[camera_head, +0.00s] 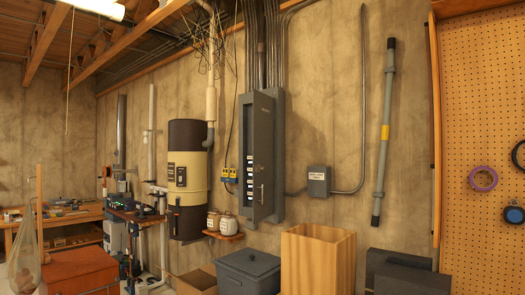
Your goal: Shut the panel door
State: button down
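The grey electrical panel (279,150) is mounted on the concrete wall near the middle of the view. Its tall grey panel door (263,145) stands open, angled out from the box. A small handle or latch (262,191) shows low on the door. Light-coloured breakers (249,178) are visible inside the box, to the left of the door. The door hides part of the interior, and I cannot tell the exact opening angle. My gripper is not in view.
Below the panel stand a lidded grey bin (248,270) and an open wooden box (318,262). A small shelf (224,235) with jugs is at lower left of the panel. A grey junction box (319,181) and conduit are on the wall at right.

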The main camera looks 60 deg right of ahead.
aim_at(264, 113)
jog(key=u, duration=0.45)
jog(key=k, duration=0.4)
jog(key=z, duration=2.3)
jog(key=i, duration=1)
jog(key=z, duration=0.05)
jog(key=k, duration=0.3)
jog(key=z, duration=0.05)
